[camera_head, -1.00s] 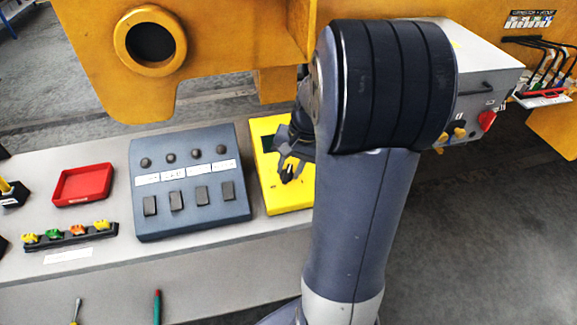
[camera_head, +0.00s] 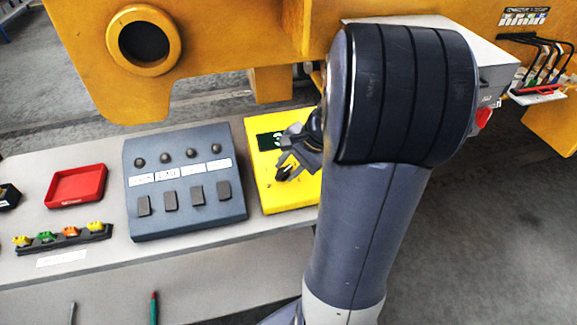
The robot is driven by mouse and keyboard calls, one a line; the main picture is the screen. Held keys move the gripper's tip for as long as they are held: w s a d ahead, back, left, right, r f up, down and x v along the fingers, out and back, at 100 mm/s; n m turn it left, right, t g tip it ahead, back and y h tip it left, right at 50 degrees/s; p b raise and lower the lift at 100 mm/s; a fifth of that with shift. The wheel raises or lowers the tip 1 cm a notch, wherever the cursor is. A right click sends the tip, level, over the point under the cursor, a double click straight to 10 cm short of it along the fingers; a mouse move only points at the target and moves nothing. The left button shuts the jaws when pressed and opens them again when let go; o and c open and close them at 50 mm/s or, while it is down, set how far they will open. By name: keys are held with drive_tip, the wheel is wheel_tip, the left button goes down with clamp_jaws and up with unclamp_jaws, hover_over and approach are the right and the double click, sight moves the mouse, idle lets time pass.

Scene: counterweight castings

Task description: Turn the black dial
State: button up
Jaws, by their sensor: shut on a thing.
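The yellow box (camera_head: 259,188) lies on the grey bench to the right of the grey-blue panel. A small dark display (camera_head: 264,142) with a light digit shows on its upper part, partly covered by my gripper. The black dial (camera_head: 282,174) sits on the lower part of the yellow box. My gripper (camera_head: 284,168) comes in from the upper right and is shut on the dial. My arm hides the box's right side.
The grey-blue panel (camera_head: 184,221) with knobs and switches stands just left of the yellow box. A red tray (camera_head: 77,185) and a rack of coloured pieces (camera_head: 62,242) lie further left. A large orange casting (camera_head: 220,40) hangs over the bench's back. A white box (camera_head: 490,52) is behind my arm.

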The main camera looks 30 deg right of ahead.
idle(0.3)
drive_tip(key=o, duration=0.6)
drive_tip(key=v, duration=1.1)
drive_tip(key=shift+f, duration=0.1)
drive_tip(key=x, duration=1.1)
